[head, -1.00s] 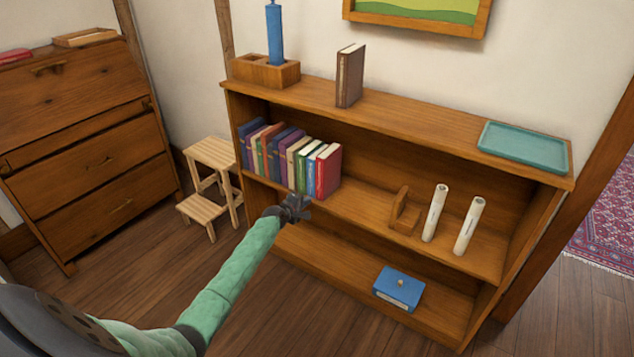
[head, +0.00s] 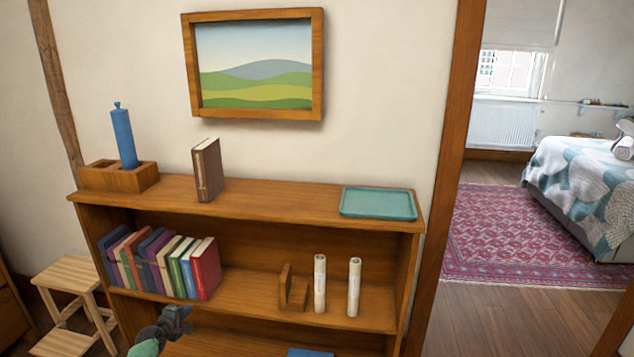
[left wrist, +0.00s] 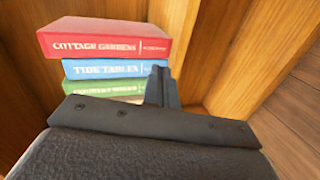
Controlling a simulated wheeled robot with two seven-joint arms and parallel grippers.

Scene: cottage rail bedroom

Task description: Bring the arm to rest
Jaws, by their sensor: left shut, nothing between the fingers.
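My left gripper (head: 176,318) is shut and empty, low in the head view, in front of the bookshelf (head: 250,332) and below its row of books. My green left forearm shows only as a small piece at the bottom edge. In the left wrist view the dark gripper (left wrist: 160,88) points toward the shelf, with the red book (left wrist: 105,38), a blue book (left wrist: 110,70) and a green book (left wrist: 105,89) beyond it. I cannot tell the exact gap to the books. My right gripper is not in view.
The shelf top holds a brown book (head: 207,170), a teal tray (head: 378,203) and a wooden block (head: 120,178) with a blue bottle-like object (head: 124,138). Two white tubes (head: 320,283) and a wooden bookend (head: 291,288) stand mid-shelf. A step stool (head: 75,275) is at left; a doorway opens right.

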